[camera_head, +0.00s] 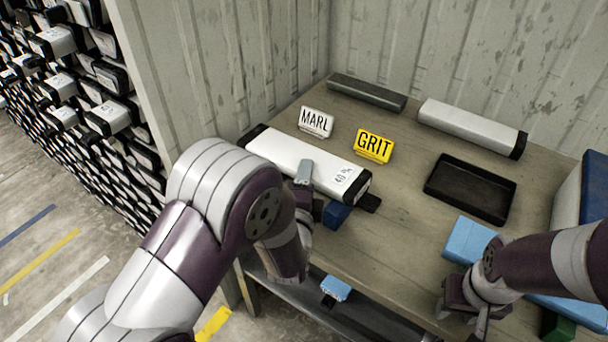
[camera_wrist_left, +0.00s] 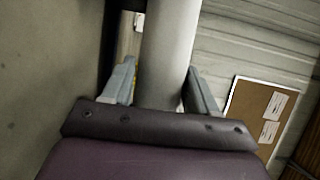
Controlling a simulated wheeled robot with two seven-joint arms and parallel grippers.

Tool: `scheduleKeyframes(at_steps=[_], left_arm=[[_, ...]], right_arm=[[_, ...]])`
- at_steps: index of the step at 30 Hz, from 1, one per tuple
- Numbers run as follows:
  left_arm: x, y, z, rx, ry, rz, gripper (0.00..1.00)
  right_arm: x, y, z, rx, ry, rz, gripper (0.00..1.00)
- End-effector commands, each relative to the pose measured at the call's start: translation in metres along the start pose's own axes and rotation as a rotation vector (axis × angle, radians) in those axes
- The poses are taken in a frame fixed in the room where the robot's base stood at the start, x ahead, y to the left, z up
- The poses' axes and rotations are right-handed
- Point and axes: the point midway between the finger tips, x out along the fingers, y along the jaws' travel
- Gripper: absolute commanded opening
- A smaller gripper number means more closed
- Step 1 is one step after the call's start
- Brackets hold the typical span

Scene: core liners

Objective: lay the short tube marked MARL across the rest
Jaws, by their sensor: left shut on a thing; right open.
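A long white tube (camera_head: 285,154) with black end caps and a printed label lies diagonally at the front left of the bench; I cannot read MARL on it. My left gripper (camera_head: 304,172) is shut across its middle. In the left wrist view the tube (camera_wrist_left: 172,45) stands between the two grey fingers (camera_wrist_left: 160,88). A white MARL sign (camera_head: 316,122) and a yellow GRIT sign (camera_head: 374,146) stand just behind it. A blue block (camera_head: 337,214) and a dark piece (camera_head: 370,203) show at its near end; which is the rest is unclear. My right gripper (camera_head: 478,312) is open and empty.
A second pale tube (camera_head: 468,124) and a dark grey bar (camera_head: 367,93) lie along the back wall. An empty black tray (camera_head: 433,184) sits at the right. Light blue blocks (camera_head: 468,240) lie near my right arm. A tube rack (camera_head: 80,75) stands left.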

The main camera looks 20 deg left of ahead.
Motion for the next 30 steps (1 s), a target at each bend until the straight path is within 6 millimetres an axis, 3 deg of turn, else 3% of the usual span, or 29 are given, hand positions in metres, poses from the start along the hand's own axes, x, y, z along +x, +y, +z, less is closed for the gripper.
scheduleKeyframes(at_steps=[6, 7, 9, 20, 23, 30], left_arm=[[0.001, 0.001, 0.000, -0.001, 0.000, -0.007, 0.00], [0.000, 0.004, 0.000, 0.000, 0.000, 0.001, 0.62], [0.000, 0.003, 0.000, 0.000, 0.000, 0.001, 0.85], [-0.002, -0.002, 0.000, 0.001, 0.000, 0.001, 0.85], [-0.016, 0.000, -0.001, 0.001, 0.004, 0.003, 0.85], [-0.072, -0.001, -0.001, 0.002, 0.006, 0.003, 0.85]], right_arm=[[0.003, 0.000, 0.000, 0.000, 0.000, 0.000, 0.45], [0.003, 0.000, 0.000, 0.000, 0.000, 0.000, 0.45], [0.002, 0.000, 0.000, 0.000, 0.000, 0.000, 0.45], [-0.002, 0.000, 0.000, 0.000, 0.000, 0.000, 0.45], [-0.001, 0.000, 0.000, 0.000, 0.000, 0.000, 0.45], [-0.002, 0.000, 0.000, 0.000, 0.000, 0.000, 0.45]])
